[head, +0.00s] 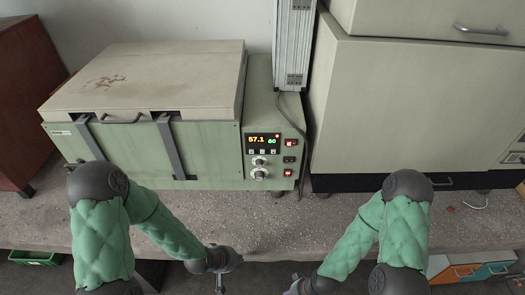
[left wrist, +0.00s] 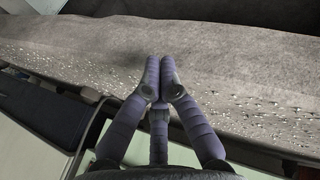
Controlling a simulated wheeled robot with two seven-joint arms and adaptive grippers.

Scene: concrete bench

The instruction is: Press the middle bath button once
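The green bath (head: 215,150) with a pale lid stands on the concrete bench. Its control panel has a lit display (head: 262,140) reading 57.1 and 60. A row of small buttons sits just under the display, with the middle button (head: 262,152) between two others. My left gripper (head: 221,284) is low in the head view, in front of the bench edge, well below and apart from the panel. In the left wrist view its fingertips (left wrist: 160,62) are together with nothing between them. My right gripper (head: 294,288) is partly cut off at the bottom edge; its fingers are unclear.
Two knobs (head: 259,173) and red-lit switches (head: 290,142) are close to the buttons. A cable (head: 302,125) hangs right of the panel. A large beige cabinet (head: 400,110) stands to the right. The bench front (head: 270,220) is clear.

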